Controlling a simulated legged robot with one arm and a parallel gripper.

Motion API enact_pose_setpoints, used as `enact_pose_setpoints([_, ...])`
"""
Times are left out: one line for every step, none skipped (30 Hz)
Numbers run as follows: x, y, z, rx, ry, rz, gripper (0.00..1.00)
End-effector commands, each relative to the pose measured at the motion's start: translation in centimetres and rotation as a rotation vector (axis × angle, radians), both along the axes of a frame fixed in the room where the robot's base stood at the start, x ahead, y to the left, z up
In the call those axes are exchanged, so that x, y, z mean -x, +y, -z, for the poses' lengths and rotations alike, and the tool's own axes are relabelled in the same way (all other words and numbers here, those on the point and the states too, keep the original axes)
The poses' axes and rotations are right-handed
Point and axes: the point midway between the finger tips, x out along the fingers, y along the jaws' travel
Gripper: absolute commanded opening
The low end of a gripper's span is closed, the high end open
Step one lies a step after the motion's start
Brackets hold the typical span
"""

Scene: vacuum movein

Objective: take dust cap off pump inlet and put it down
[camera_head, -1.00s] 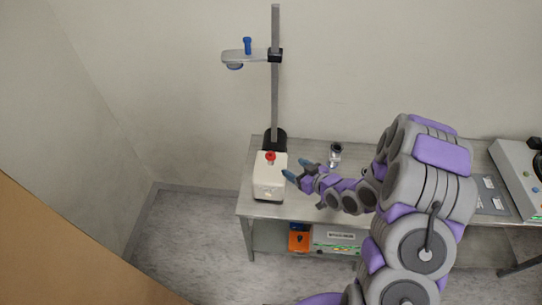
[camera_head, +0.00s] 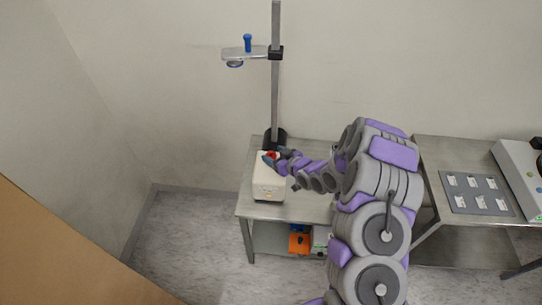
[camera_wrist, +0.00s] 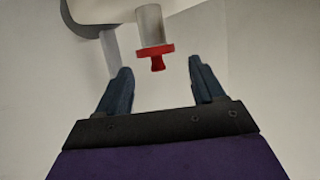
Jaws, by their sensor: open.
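The red dust cap (camera_wrist: 156,54) sits on the end of the pale cylindrical pump inlet (camera_wrist: 151,25) in the wrist view, with its small knob pointing toward my gripper. My gripper (camera_wrist: 158,78) is open, with one blue-grey finger to each side of the cap's knob and nothing held. In the head view my gripper (camera_head: 271,160) is at the top of the white pump (camera_head: 268,185), and the red cap (camera_head: 273,154) is partly hidden by the fingers. I cannot tell whether a finger touches it.
A metal post (camera_head: 275,80) with a clamp arm (camera_head: 240,53) rises behind the pump. The pump stands on a steel table (camera_head: 300,209). A second table with a grey tray (camera_head: 467,208) stands to the right. An orange box (camera_head: 299,242) is on the lower shelf.

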Motion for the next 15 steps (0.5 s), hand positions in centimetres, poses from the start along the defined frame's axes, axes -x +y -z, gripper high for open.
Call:
enact_pose_setpoints([-0.6, 0.4, 0.4, -0.001, -0.002, -0.003, 0.68])
enact_pose_setpoints([-0.9, 0.6, 0.5, 0.001, -0.004, -0.002, 0.68])
enact_pose_setpoints([-1.3, 1.0, 0.6, 0.001, -0.005, -0.003, 0.68])
enact_pose_setpoints([-1.5, 1.2, 0.7, 0.0, -0.004, -0.002, 0.68])
enact_pose_setpoints([-1.7, 1.4, 0.8, 0.0, -0.003, -0.002, 0.68])
enact_pose_setpoints([-1.9, 1.5, 1.0, 0.0, -0.002, -0.002, 0.68])
enact_pose_setpoints([-2.0, 1.6, 1.0, 0.0, -0.002, -0.002, 0.68])
enact_pose_setpoints([-2.0, 1.7, 1.1, 0.001, -0.001, -0.002, 0.68])
enact_pose_setpoints([-2.1, 1.8, 1.1, 0.0, 0.0, -0.001, 0.68])
enact_pose_setpoints([-2.1, 1.8, 1.1, 0.0, 0.0, -0.001, 0.68])
enact_pose_setpoints([-2.1, 1.8, 1.1, 0.0, 0.0, -0.001, 0.68])
enact_pose_setpoints([-2.1, 1.8, 1.1, 0.0, 0.0, -0.001, 0.68])
enact_pose_setpoints([-2.1, 1.8, 1.1, 0.0, 0.0, -0.001, 0.68])
enact_pose_setpoints([-2.1, 1.8, 1.1, 0.0, 0.0, -0.001, 0.68])
enact_pose_setpoints([-2.1, 1.8, 1.1, 0.0, 0.0, -0.001, 0.68])
